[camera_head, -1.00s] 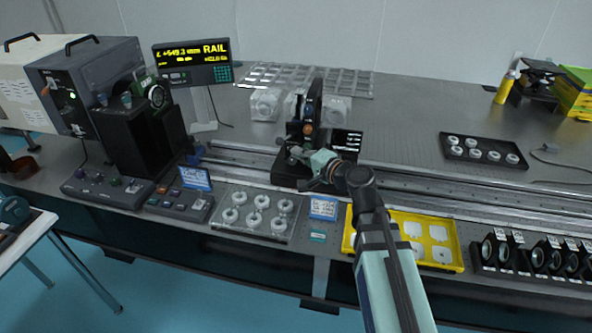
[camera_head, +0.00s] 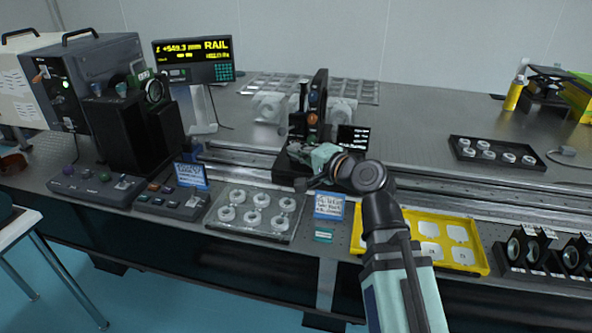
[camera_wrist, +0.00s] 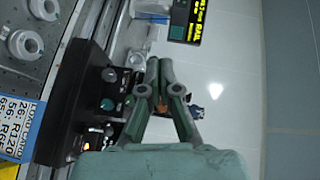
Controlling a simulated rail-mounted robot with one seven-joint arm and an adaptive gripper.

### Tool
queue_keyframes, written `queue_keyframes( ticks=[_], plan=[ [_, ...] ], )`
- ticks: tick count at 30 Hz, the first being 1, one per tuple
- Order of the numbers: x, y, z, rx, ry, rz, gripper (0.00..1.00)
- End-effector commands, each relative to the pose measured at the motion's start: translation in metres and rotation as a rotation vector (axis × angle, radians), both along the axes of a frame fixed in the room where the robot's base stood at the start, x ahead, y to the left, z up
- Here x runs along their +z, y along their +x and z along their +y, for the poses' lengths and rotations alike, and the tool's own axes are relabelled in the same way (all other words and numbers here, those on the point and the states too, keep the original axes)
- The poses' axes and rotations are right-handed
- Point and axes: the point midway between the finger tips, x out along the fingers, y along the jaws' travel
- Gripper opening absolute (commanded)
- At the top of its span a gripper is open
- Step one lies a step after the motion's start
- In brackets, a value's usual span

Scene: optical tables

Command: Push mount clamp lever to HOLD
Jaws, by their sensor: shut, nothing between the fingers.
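A black mount (camera_head: 318,100) with orange and blue knobs stands upright on a dark carriage (camera_head: 285,166) on the rail. My gripper (camera_head: 296,151) is shut and empty, low at the front of this mount. I cannot tell whether it touches it. In the wrist view my gripper (camera_wrist: 160,64) has its fingertips together. A dark block (camera_wrist: 100,85) with a teal knob and a small light lies beside the fingers there and seems to be the carriage. I cannot make out the clamp lever or its HOLD mark.
A clear tray of rings (camera_head: 255,232), a blue label card (camera_head: 329,206) and a yellow tray (camera_head: 478,262) lie along the front edge. A black display (camera_head: 193,60) reads RAIL behind. Bare tabletop (camera_head: 420,115) lies right of the mount.

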Motion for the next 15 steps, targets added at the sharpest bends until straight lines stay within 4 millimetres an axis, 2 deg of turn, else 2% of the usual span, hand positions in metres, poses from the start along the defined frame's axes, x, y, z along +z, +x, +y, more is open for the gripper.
queue_keyframes(
  ticks=[2, 9, 15],
  plan=[
    [-0.006, -0.003, 0.0, -0.002, -0.001, -0.002, 0.0],
    [0.0, -0.022, 0.002, -0.001, 0.0, 0.0, 0.0],
    [0.003, -0.028, 0.002, -0.002, -0.001, 0.0, 0.0]
  ],
)
